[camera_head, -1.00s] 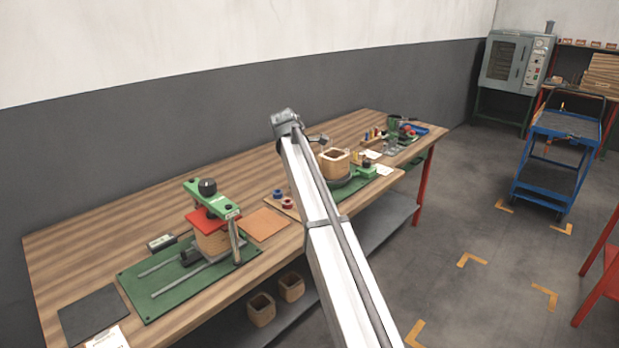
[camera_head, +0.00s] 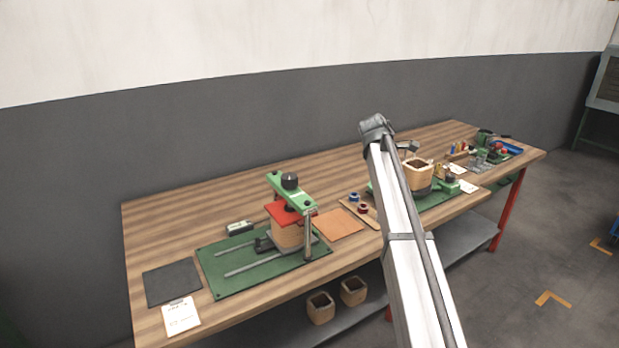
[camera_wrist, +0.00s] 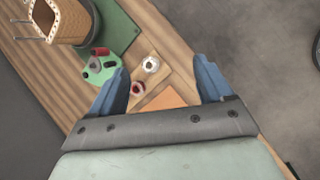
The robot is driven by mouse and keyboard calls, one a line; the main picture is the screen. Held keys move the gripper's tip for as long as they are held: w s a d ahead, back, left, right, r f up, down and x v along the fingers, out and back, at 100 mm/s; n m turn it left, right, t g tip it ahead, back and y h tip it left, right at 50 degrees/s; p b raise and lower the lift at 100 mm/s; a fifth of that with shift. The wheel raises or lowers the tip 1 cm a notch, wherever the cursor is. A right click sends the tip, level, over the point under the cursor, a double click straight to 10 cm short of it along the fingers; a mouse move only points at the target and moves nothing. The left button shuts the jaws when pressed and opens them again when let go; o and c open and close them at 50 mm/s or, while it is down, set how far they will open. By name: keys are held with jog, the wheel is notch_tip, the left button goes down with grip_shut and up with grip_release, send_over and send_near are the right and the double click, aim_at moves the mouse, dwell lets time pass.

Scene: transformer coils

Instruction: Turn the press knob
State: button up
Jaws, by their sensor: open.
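The press (camera_head: 292,205) stands on a green base plate (camera_head: 222,257) at the left part of the bench in the head view. Its black round knob (camera_head: 290,181) sits on top of the green crossbar. Under the bar are a red plate (camera_head: 283,213) and a wooden block (camera_head: 288,237). My arm reaches over the bench to the right of the press, apart from the knob. In the wrist view my gripper (camera_wrist: 162,80) is open, its two blue fingers wide apart with nothing held between them. I cannot make out the knob in the wrist view.
An orange mat (camera_head: 338,223) and a board with red and blue spools (camera_head: 363,209) lie between press and arm. A wooden square form (camera_head: 418,176) stands farther right. A dark mat (camera_head: 172,283) and paper (camera_head: 181,317) lie at left. The bench's back strip is clear.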

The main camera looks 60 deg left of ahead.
notch_tip(320, 180, up, 2)
jog(key=a+g+y, duration=0.1)
jog(key=a, duration=0.2)
jog(key=n+g+y, duration=0.2)
jog(key=g+y, duration=0.2)
jog(key=g, duration=0.9)
send_near(289, 176)
jog(key=shift+m, duration=0.3)
jog(key=x, duration=1)
jog(key=c, duration=1)
jog(key=shift+d+m+t+y, duration=0.1)
jog(key=shift+m+t+y, duration=0.2)
